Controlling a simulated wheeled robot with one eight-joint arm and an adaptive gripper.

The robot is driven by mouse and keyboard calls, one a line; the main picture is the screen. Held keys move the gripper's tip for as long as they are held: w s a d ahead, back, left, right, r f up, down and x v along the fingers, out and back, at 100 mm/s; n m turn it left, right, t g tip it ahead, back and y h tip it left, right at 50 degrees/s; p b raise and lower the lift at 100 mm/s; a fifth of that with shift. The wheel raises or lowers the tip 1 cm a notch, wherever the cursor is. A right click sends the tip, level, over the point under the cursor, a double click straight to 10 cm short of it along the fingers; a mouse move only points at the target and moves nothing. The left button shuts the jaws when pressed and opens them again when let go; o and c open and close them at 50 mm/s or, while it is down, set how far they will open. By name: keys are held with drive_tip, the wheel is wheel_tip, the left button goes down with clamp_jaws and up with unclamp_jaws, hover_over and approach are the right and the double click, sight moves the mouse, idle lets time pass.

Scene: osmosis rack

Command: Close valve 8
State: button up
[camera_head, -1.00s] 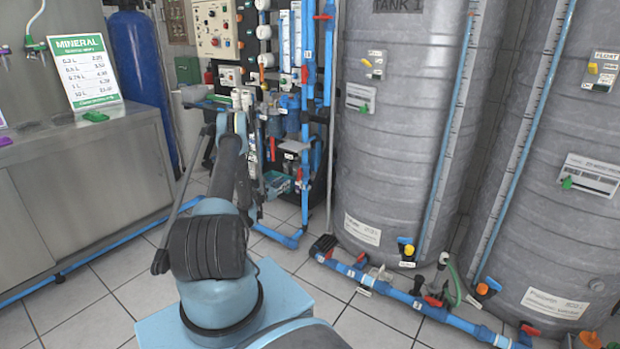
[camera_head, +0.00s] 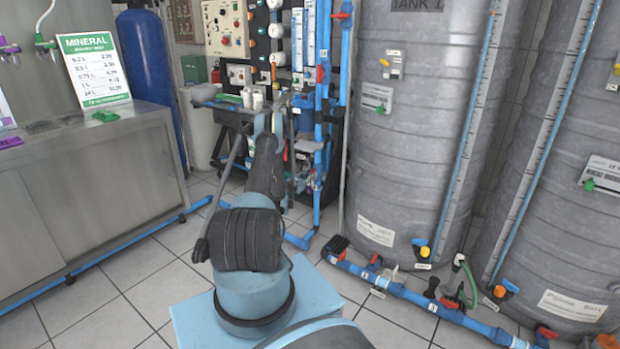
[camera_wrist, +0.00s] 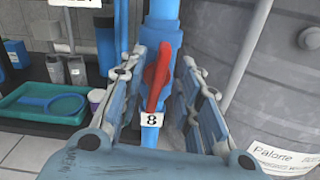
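Valve 8 shows in the wrist view as a red handle (camera_wrist: 158,75) on a vertical blue pipe (camera_wrist: 160,14). The handle lies roughly along the pipe, slightly tilted. A white label marked 8 (camera_wrist: 152,120) sits just below it. My gripper (camera_wrist: 166,68) is open, with one finger left of the handle and one right of it. The handle is between the fingers with gaps showing on both sides; contact is not visible. In the head view my arm hides the fingers, and I cannot tell which red handle on the rack is valve 8.
A grey tank (camera_head: 405,130) stands right of the rack, with blue floor piping (camera_head: 400,292) in front. A steel counter (camera_head: 100,190) is at the left. In the wrist view a green tray (camera_wrist: 40,108) lies left of the gripper. Tiled floor is open between counter and tanks.

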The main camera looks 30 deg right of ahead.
drive_tip(key=shift+w+d, duration=0.2)
drive_tip(key=shift+d, duration=0.2)
clamp_jaws()
drive_tip(key=shift+s+f+m, duration=0.1)
drive_tip(key=shift+s+m, duration=0.1)
drive_tip(key=shift+m, duration=1.6)
drive_tip(key=shift+s+f+m, duration=0.1)
drive_tip(key=shift+s+m, duration=0.05)
drive_tip(key=shift+m, duration=1.65)
drive_tip(key=shift+d, duration=0.1)
